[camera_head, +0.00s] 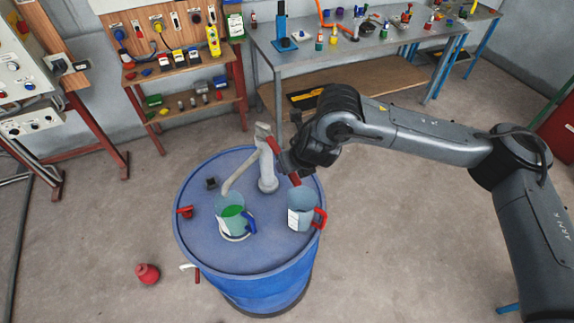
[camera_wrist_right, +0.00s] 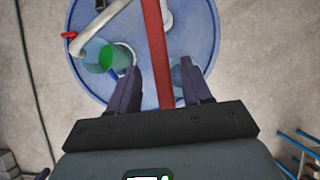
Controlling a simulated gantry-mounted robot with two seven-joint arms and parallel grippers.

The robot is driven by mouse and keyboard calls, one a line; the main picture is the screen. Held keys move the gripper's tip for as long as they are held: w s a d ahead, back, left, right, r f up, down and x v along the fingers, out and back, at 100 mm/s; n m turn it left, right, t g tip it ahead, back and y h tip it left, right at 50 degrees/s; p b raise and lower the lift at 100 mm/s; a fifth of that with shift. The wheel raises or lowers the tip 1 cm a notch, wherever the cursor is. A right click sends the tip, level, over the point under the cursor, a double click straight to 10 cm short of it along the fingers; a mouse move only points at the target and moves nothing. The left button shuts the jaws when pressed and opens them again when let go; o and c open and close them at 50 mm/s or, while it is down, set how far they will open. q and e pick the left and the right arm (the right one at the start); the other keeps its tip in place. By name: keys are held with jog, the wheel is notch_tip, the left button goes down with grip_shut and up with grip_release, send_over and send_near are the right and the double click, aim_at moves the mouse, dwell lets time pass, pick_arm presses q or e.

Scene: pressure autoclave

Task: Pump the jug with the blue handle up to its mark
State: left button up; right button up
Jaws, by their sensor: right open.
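The jug with the blue handle (camera_head: 231,214) stands upright on a pale round base on top of the blue drum (camera_head: 200,240). It holds green liquid; its mark is too small to make out. The grey pump (camera_head: 267,180) rises from the drum, and its curved spout (camera_head: 236,176) ends over this jug. The pump's red lever (camera_wrist_right: 155,45) runs between the fingers of my right gripper (camera_wrist_right: 160,72). That gripper is open around the lever, and no grip on it shows. In the head view, my right gripper (camera_head: 286,160) is beside the pump. My left gripper is not in view.
A clear jug with a red handle (camera_head: 300,212) and white label stands on the drum, right of the blue-handled jug. A red fitting (camera_head: 184,211) and small dark block (camera_head: 211,183) are also on the drum. A red container (camera_head: 147,273) is on the floor. Workbenches stand behind.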

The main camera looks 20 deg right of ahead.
jog(key=shift+v, duration=2.05)
jog(key=shift+m, duration=0.3)
